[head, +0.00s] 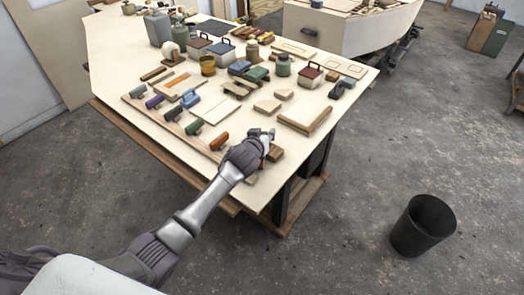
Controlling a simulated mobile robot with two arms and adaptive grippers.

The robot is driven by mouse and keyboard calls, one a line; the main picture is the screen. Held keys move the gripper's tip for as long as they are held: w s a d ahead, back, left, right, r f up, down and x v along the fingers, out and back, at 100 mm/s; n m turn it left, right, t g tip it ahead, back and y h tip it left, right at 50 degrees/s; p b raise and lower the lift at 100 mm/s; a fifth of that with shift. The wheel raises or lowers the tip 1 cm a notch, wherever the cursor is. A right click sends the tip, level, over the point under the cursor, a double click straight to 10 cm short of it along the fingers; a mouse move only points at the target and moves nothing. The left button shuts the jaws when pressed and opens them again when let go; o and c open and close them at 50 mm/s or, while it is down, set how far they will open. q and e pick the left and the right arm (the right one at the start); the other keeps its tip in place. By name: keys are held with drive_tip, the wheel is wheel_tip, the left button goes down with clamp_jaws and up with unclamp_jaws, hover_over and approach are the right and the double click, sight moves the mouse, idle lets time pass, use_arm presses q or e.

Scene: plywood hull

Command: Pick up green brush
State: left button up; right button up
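A green-handled tool (194,128), which looks like the green brush, lies on the long wooden strip along the near left edge of the table. It is in a row with similar tools, between a dark green one (172,113) and an orange one (219,140). My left gripper (264,134) is over the near corner of the table, to the right of the green and orange tools and apart from them. Its fingers are small and partly hidden by its own wrist, so I cannot tell whether they are open or hold anything. My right gripper is not in view.
The plywood table (243,115) is crowded with boxes, jars and wood blocks. A blue tool (190,98) and a flat pale board (211,109) lie behind the row. A black bin (422,226) stands on the floor at right. The floor around it is clear.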

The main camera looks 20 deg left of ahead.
use_arm(q)
clamp_jaws()
drive_tip(key=shift+r, duration=0.1)
